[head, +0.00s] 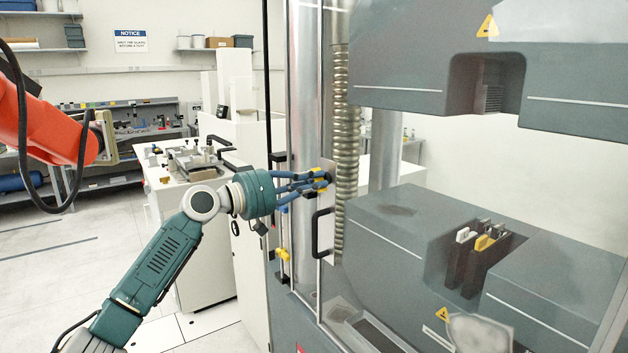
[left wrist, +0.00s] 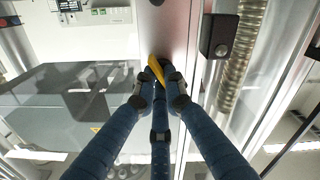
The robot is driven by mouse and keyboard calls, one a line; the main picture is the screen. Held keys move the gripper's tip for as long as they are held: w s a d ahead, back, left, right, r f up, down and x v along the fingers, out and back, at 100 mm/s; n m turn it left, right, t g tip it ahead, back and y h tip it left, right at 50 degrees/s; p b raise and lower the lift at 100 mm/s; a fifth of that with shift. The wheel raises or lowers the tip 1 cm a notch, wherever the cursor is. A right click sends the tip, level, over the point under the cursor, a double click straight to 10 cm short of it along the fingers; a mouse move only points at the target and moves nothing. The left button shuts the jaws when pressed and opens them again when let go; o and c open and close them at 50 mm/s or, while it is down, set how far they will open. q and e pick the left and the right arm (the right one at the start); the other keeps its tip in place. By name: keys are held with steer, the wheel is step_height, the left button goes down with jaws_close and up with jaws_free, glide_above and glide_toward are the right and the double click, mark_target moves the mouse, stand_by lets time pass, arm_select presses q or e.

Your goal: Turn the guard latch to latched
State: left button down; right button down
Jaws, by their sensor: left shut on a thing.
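The guard latch is a small yellow lever (head: 320,188) on a light metal plate (head: 329,167) at the edge of the clear guard. My left gripper (head: 322,180), with blue fingers on a teal wrist, is shut on the latch. In the left wrist view the yellow lever (left wrist: 156,69) sits between the fingertips (left wrist: 158,84), slightly tilted in the picture. The fingers hide part of it, so I cannot tell whether it is latched. My right gripper is not in view.
A black guard handle (head: 322,232) is just below the latch. A coiled metal spring-like column (head: 346,150) stands behind the guard edge. A smaller yellow part (head: 283,254) is lower left on the frame. A white bench with fixtures (head: 190,172) stands behind my arm. Open floor (head: 40,260) is at left.

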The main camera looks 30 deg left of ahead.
arm_select(q)
steer(key=n+p, duration=0.1)
steer(key=n, duration=0.2)
steer(key=shift+a+r, duration=0.1)
steer(key=shift+r, duration=0.05)
steer(key=n+p, duration=0.1)
steer(key=n, duration=0.1)
steer(key=shift+r+n, duration=0.1)
steer(key=shift+n, duration=0.2)
steer(key=n+p, duration=0.3)
steer(key=n, duration=0.1)
steer(key=shift+w+n+p, duration=0.1)
steer(key=shift+n+p, duration=0.2)
steer(key=shift+n, duration=0.1)
steer(key=shift+n+p, duration=0.45)
steer(key=shift+n, duration=0.25)
steer(key=shift+f, duration=0.2)
steer(key=c, duration=1.8)
jaws_free()
steer(key=shift+a, duration=0.15)
